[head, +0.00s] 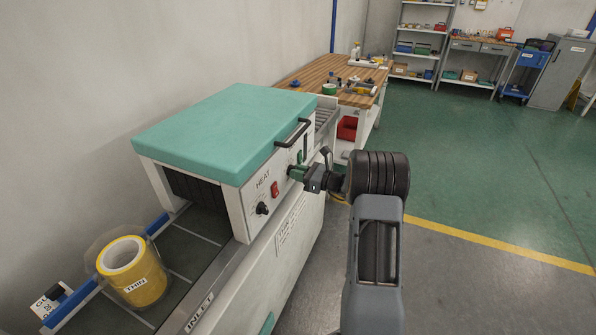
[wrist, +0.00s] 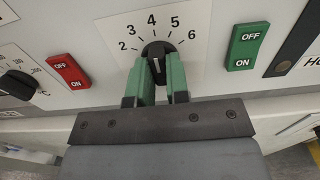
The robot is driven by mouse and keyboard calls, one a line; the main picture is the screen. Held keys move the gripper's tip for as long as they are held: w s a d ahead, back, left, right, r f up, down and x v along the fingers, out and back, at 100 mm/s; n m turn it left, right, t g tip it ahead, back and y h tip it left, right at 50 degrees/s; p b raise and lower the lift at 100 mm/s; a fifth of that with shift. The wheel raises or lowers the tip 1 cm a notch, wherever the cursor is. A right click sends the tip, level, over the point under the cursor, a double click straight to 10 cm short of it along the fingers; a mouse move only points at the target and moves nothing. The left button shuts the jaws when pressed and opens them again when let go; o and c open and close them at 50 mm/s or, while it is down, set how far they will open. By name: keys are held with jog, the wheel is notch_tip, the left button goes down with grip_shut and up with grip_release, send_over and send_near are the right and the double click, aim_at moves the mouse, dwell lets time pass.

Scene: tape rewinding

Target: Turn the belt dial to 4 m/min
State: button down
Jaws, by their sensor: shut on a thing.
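The belt dial (wrist: 157,54) is a black knob on the white panel, under an arc of numbers 2 to 6 in the wrist view. My gripper (wrist: 159,72) is shut on the dial, with one green finger on each side of it. A white mark on the knob stands nearly upright in the picture, roughly in line with the 4; its exact reading is hard to tell. In the head view my gripper (head: 298,172) is at the machine's front panel, and the fingers and arm hide the dial.
A red switch (wrist: 67,71) and the heat knob (wrist: 18,84) are left of the dial; a green switch (wrist: 246,46) is right. A yellow roll marked THIN (head: 140,284) stands on the inlet belt. The teal hood (head: 230,125) has a black handle (head: 294,133). Open floor lies right.

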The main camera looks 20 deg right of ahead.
dwell(0.4)
jog(key=c, duration=1.1)
grip_release()
jog(key=v, duration=1.3)
jog(key=shift+s+d, duration=0.25)
jog(key=shift+s, duration=0.1)
